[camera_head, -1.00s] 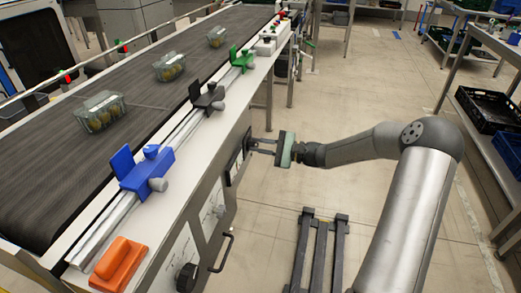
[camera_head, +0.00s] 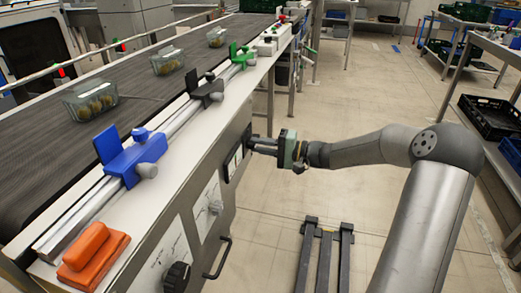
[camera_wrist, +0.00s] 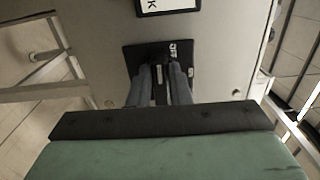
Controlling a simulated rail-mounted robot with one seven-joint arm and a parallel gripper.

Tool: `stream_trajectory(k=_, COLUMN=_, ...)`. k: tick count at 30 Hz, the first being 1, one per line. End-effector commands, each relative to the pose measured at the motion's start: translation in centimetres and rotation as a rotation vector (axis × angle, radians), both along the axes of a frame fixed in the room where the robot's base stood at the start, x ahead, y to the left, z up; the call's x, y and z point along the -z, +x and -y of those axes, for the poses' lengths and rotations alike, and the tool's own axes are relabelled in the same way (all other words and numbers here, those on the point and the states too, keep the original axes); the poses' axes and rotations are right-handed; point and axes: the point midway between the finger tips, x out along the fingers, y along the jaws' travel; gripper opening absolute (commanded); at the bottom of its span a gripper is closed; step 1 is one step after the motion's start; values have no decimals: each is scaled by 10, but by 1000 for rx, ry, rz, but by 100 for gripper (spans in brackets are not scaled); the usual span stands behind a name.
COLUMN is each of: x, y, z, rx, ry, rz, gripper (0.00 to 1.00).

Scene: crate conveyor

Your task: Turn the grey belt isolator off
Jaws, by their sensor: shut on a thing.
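The isolator's dark plate (camera_head: 234,162) is on the side panel of the conveyor, below the belt edge. In the wrist view the plate (camera_wrist: 133,58) is black with pale lettering that I cannot read fully. My gripper (camera_head: 251,144) reaches the plate from the right with its fingers pointing at the panel. In the wrist view my gripper (camera_wrist: 165,72) has its two fingers close together over the middle of the plate, shut on the isolator's handle. The fingers hide most of the handle, so its turn angle cannot be told.
A black rotary knob (camera_head: 177,277) and a bar handle (camera_head: 218,258) stick out from the panel nearer the camera. The belt (camera_head: 140,85) carries several clear punnets. A dark forked frame (camera_head: 327,255) lies on the floor below my arm. Open floor lies beyond it.

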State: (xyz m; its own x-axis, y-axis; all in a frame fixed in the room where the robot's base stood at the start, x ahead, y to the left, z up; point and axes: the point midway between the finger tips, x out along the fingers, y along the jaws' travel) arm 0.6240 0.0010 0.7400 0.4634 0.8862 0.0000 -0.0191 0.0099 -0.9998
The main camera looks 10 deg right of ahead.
Motion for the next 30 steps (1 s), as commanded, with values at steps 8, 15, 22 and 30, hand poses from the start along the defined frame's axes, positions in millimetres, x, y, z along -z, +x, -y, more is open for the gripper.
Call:
stream_trajectory(k=8, x=1, y=0, z=1, rx=1, ry=-12, rz=20, gripper=0)
stream_trajectory(k=15, x=1, y=0, z=1, rx=1, ry=-11, rz=19, gripper=0)
stream_trajectory(k=22, x=1, y=0, z=0, rx=1, ry=-11, rz=19, gripper=39)
stream_trajectory(k=30, x=0, y=-3, z=7, rx=3, ry=-11, rz=19, gripper=39)
